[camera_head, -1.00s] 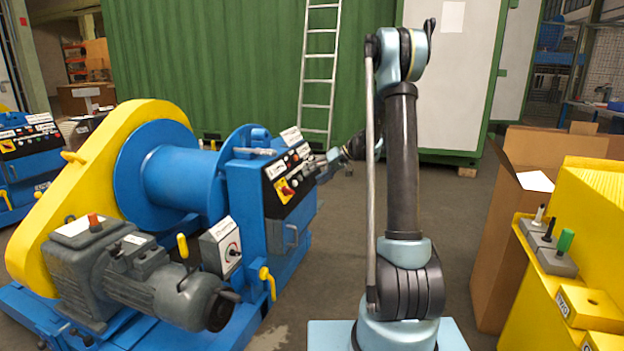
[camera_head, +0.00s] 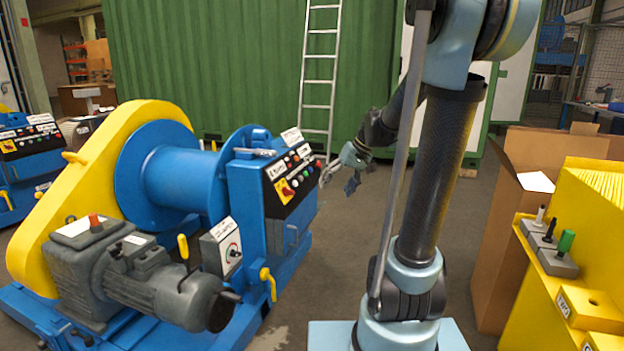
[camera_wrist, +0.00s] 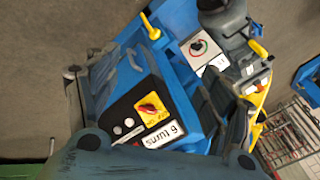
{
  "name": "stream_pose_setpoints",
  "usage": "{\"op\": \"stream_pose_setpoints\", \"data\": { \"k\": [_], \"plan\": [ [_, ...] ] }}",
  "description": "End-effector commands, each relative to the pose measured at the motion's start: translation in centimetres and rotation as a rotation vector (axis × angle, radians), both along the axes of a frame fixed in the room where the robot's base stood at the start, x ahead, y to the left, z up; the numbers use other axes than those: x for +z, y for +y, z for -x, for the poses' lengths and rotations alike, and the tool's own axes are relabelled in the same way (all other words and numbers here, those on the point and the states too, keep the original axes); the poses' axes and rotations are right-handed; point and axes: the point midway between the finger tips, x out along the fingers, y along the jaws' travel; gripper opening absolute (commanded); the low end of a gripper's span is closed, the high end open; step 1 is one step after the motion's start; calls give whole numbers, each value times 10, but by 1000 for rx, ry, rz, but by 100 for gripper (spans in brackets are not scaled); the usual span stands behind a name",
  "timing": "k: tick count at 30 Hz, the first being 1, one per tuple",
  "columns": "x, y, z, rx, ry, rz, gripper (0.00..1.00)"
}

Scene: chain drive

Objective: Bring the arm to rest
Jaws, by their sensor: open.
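My arm (camera_head: 441,160) stands in the front middle of the head view, its elbow at the top edge and its forearm reaching down and back. My gripper (camera_head: 338,180) is open, in the air just right of the blue winch's control panel (camera_head: 291,184), apart from it as far as I can see. In the wrist view the dark fingers stand spread, with nothing seen between them but the panel beyond. That panel carries a red knob on a yellow plate (camera_wrist: 151,110) and a label reading "6 turns" (camera_wrist: 164,136).
The winch, with its yellow chain guard (camera_head: 95,165), blue drum (camera_head: 176,184) and grey motor (camera_head: 165,287), fills the left. A cardboard box (camera_head: 500,235) and a yellow bench (camera_head: 590,215) stand at right. A ladder (camera_head: 319,85) leans by the green container (camera_head: 210,60). Floor between is clear.

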Motion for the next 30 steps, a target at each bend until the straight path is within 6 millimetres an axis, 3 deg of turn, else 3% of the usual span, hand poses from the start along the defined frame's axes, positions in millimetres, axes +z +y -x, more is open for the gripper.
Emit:
{"op": "stream_pose_setpoints", "data": {
  "k": [3, 15, 30],
  "plan": [
    [-3, -10, 33, -28, 10, 46, 74],
    [-30, -47, 131, -130, 33, 198, 74],
    [-87, -94, 230, -258, 37, 379, 74]
  ]
}}
